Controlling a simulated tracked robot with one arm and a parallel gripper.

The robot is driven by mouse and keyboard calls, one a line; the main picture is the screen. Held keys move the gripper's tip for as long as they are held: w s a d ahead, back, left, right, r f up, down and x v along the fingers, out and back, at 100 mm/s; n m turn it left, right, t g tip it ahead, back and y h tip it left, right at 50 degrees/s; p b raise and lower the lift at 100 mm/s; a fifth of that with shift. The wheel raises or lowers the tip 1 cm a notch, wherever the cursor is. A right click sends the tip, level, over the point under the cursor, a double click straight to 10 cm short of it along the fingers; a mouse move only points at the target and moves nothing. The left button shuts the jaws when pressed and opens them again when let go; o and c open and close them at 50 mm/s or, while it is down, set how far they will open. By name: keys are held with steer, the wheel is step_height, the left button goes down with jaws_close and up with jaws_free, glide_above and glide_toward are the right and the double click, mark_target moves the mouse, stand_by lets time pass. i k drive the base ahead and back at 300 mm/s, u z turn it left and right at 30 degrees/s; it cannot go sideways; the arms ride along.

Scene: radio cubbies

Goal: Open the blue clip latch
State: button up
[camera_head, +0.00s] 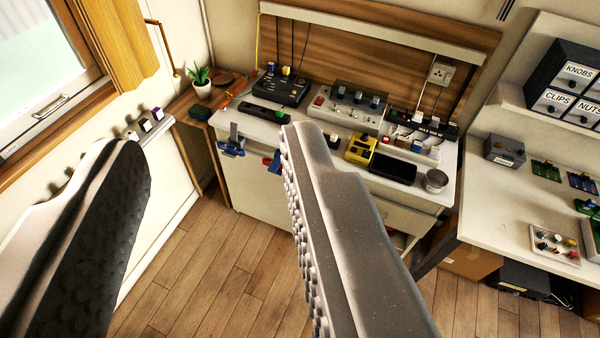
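My gripper (212,145) is open, with its two grey ridged fingers wide apart in the foreground and nothing between them. A blue fitting (231,149) with a grey upright piece sits at the left front edge of the white bench (241,180). A second blue piece (273,163) shows at the bench front, partly hidden by my right finger. I cannot tell which of these, if either, is the blue clip latch, or whether it is open or shut. Both are well beyond my fingertips.
Small wall-mounted blocks (146,124) with dark and purple tops stand on the left wall ledge. Radio gear (347,107), a yellow device (361,149) and a metal cup (436,181) crowd the bench. Labelled drawers (567,86) are at right. The wood floor (222,265) is clear.

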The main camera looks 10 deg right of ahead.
mark_target(275, 164)
steer(key=z, duration=0.15)
steer(key=i, duration=1)
steer(key=u, duration=0.1)
